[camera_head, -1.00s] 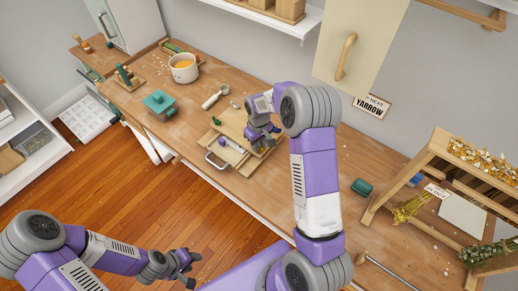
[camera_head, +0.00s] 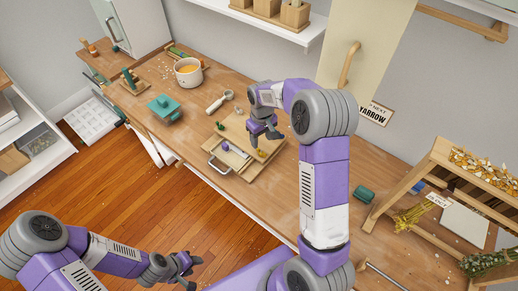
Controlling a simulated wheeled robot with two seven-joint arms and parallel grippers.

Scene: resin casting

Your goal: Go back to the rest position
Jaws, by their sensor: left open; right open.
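My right gripper (camera_head: 265,133) is open and empty above the wooden board (camera_head: 238,125) on the workbench (camera_head: 284,192). Its arm comes up from the bottom right and bends over the bench. A small tray with a metal handle (camera_head: 219,163) lies at the board's front edge, with a small purple-topped item (camera_head: 225,146) at it. My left gripper (camera_head: 190,270) is open and empty over the wooden floor at the lower left, apart from the bench.
A white pot with orange contents (camera_head: 188,72), a teal press-like block (camera_head: 164,108) and a white scoop (camera_head: 219,102) stand on the bench at left. A wooden rack with dried flowers (camera_head: 440,152) stands at right, with a green cylinder (camera_head: 364,194) beside it. The floor (camera_head: 130,200) is clear.

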